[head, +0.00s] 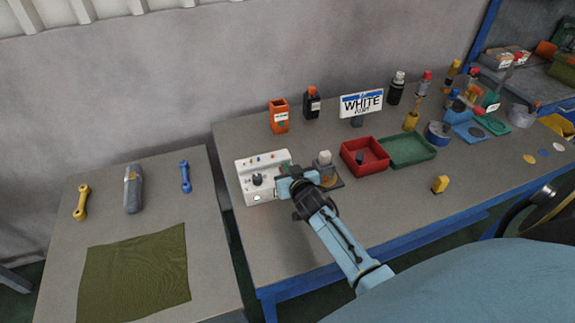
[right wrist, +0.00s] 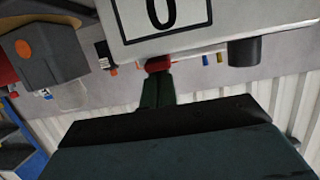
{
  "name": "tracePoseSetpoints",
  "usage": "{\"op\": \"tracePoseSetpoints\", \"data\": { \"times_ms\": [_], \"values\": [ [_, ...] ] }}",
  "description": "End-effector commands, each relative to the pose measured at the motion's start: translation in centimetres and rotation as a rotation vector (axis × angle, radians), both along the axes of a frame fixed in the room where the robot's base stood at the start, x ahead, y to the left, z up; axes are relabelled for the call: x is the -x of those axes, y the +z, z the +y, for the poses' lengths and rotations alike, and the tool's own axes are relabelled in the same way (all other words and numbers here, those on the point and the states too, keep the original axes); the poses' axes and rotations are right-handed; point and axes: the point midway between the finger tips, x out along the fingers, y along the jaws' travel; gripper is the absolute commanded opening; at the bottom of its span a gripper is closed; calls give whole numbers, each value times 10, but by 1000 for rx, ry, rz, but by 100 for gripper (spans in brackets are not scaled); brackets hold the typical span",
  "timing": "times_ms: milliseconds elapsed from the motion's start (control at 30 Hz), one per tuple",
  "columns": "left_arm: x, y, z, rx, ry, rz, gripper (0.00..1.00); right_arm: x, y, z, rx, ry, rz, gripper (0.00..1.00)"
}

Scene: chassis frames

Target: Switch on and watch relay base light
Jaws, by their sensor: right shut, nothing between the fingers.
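A white switch box (head: 245,187) with a dark knob, small coloured parts on top and a pale round spot low on its front stands near the table's left end. My right gripper (head: 284,187) is at its right side, fingers shut and empty. In the right wrist view the shut fingertips (right wrist: 157,76) are at a red part (right wrist: 158,65) on the box (right wrist: 205,35), which bears a "0" label; I cannot tell whether they touch. A grey block (right wrist: 45,50) with an orange round spot shows there. A small white-topped unit (head: 325,158) stands right of the gripper. My left gripper is out of view.
A red tray (head: 346,160) and a green tray (head: 426,152) lie right of the unit. An orange container (head: 279,117), a dark bottle (head: 312,104) and a "WHITE" sign (head: 361,104) stand behind. A yellow block (head: 440,184) is near the front.

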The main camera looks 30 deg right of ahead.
Motion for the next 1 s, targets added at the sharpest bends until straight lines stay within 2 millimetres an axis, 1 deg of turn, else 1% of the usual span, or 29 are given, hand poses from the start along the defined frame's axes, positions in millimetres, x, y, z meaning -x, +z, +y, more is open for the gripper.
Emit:
{"op": "tracePoseSetpoints", "data": {
  "times_ms": [33,233,367,467,667,767,1000],
  "values": [
    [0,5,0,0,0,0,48,0,2,0,-2,0,9,0],
    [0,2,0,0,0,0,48,0,0,0,-2,0,7,0],
    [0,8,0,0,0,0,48,-1,6,0,-2,0,6,0],
    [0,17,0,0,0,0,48,-2,16,0,-2,1,6,0],
    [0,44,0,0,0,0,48,-6,45,0,-2,3,7,0],
    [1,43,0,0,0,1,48,9,46,4,-1,4,8,0],
    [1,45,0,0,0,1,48,47,61,13,-2,4,8,0]
  ]
}}
